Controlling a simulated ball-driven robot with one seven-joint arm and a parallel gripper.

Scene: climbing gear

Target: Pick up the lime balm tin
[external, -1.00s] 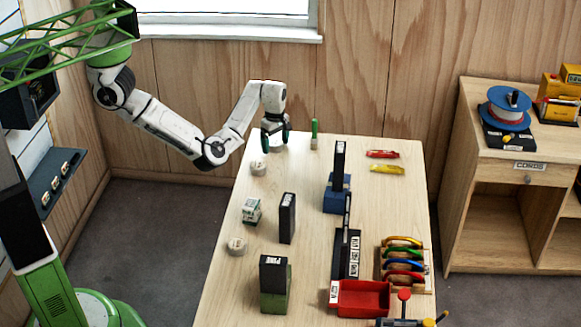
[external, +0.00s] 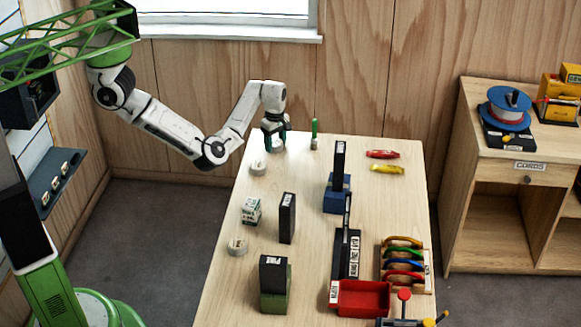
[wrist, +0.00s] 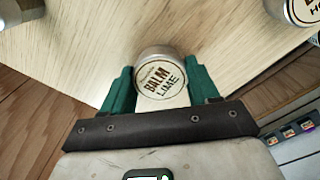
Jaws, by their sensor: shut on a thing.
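The lime balm tin (wrist: 160,80) is a small round silver tin with a cream lid reading "BALM LIME", seen in the wrist view. My gripper (wrist: 161,88) is shut on it, with one green finger at each side of the tin. In the external view my gripper (external: 274,142) is low at the far left corner of the table (external: 320,190), pointing down. The tin is mostly hidden there by the fingers. I cannot tell whether the tin touches the tabletop.
A green upright item (external: 314,134) stands right of my gripper. Black upright blocks (external: 287,218) and a red tray (external: 362,298) stand nearer. The table's far edge is close.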

